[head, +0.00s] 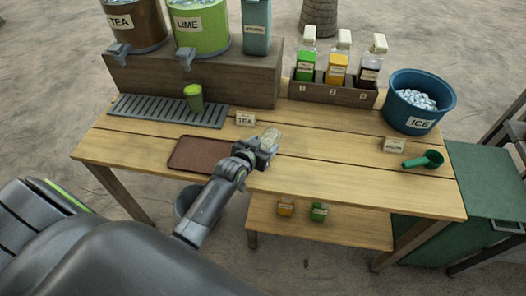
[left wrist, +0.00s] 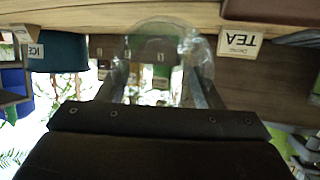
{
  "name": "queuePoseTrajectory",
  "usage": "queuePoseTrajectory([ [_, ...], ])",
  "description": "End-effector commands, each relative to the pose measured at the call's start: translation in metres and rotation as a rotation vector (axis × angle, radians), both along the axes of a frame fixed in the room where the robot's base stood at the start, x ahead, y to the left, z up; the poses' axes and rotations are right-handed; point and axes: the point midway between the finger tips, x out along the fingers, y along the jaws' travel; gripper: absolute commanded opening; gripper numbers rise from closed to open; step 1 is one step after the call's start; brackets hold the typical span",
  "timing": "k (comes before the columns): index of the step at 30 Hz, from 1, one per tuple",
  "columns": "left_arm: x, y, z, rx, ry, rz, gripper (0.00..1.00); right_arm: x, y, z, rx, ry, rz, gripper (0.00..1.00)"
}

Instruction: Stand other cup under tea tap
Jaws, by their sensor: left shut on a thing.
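My left gripper (head: 267,147) is shut on a clear cup (head: 271,136) above the middle of the table. The clear cup also shows between the fingers in the left wrist view (left wrist: 160,38). The brown TEA urn (head: 139,25) stands on the wooden riser at the back left, with its grey tap (head: 118,49) at the front. The slatted drip tray (head: 140,106) lies below it. A green cup (head: 194,98) stands on the drip tray's right part, below the LIME urn's tap (head: 186,54). My right gripper is not in view.
A TEA card (head: 245,119) stands behind the held cup. A brown tray (head: 195,168) lies left of my gripper. A bottle rack (head: 325,90) and blue ICE tub (head: 394,116) stand at the back right. A green scoop (head: 421,162) lies at the right. The drip tray's left part is clear.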

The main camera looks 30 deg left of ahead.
Motion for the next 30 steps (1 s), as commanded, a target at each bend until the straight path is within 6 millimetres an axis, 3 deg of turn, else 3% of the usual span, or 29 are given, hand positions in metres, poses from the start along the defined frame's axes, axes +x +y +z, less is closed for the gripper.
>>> queuePoseTrajectory([
  [3,0.000,0.000,-0.020,-0.002,0.005,0.001,0.38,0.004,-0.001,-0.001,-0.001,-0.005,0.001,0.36],
  [7,0.000,0.000,-0.032,-0.001,0.002,0.000,0.38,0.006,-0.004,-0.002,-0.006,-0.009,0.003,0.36],
  [20,0.000,0.000,-0.039,-0.001,0.001,0.000,0.38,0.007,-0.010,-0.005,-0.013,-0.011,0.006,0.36],
  [21,0.000,0.000,-0.037,-0.001,0.001,0.000,0.65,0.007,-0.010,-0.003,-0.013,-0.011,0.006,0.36],
  [25,0.000,0.000,-0.037,0.000,0.001,0.000,0.82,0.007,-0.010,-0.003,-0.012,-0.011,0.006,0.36],
  [30,0.000,0.000,-0.037,0.000,0.001,0.000,0.82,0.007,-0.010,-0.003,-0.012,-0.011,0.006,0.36],
])
